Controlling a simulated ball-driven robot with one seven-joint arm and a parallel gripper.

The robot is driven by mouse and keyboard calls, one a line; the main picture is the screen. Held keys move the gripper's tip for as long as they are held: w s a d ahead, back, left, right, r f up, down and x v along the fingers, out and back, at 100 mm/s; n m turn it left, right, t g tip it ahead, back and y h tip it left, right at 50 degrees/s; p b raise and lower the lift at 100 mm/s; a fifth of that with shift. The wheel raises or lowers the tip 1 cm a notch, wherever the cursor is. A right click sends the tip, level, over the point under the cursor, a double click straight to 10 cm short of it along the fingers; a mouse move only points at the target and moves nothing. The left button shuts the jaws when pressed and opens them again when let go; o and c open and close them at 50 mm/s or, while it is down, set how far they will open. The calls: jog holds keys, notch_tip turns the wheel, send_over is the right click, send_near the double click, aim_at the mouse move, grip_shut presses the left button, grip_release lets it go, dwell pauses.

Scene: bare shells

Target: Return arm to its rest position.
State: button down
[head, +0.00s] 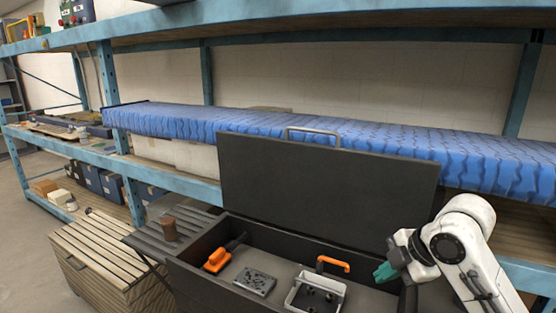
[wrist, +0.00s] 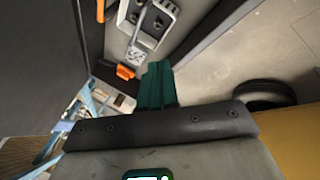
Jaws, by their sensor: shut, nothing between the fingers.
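My white arm (head: 462,248) comes in from the right of the head view. My gripper (head: 386,271) has teal fingers, holds nothing and hangs over the right end of an open dark chest (head: 180,275). In the wrist view the teal fingers of my gripper (wrist: 157,84) are together, with the chest's inside to their upper left.
Inside lie an orange-handled tool (head: 217,260), a grey plate (head: 255,282) and a white tray (head: 315,295). A slatted wooden crate (head: 105,255) stands at left.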

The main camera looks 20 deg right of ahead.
jog(key=a+f+m+y, duration=0.1)
jog(key=a+f+m, duration=0.4)
jog(key=a, duration=0.5)
jog(key=s+a+f+m, duration=0.5)
jog(key=s+a+f, duration=0.1)
jog(key=f, duration=0.2)
jog(key=s+d+f+m+g+h, duration=0.1)
jog(key=s+f+m, duration=0.1)
jog(key=s+f, duration=0.2)
jog(key=s+d+f+m+g+h, duration=0.1)
jog(key=s+f+m+g, duration=0.1)
jog(key=s, duration=0.8)
jog(key=s+d+f+m+g+h, duration=0.1)
jog(key=s+f+m, duration=0.1)
jog(key=s+f, duration=0.3)
jog(key=s, duration=0.3)
jog(key=shift+d+f+m+g+h, duration=0.3)
jog(key=shift+d+m+g, duration=0.1)
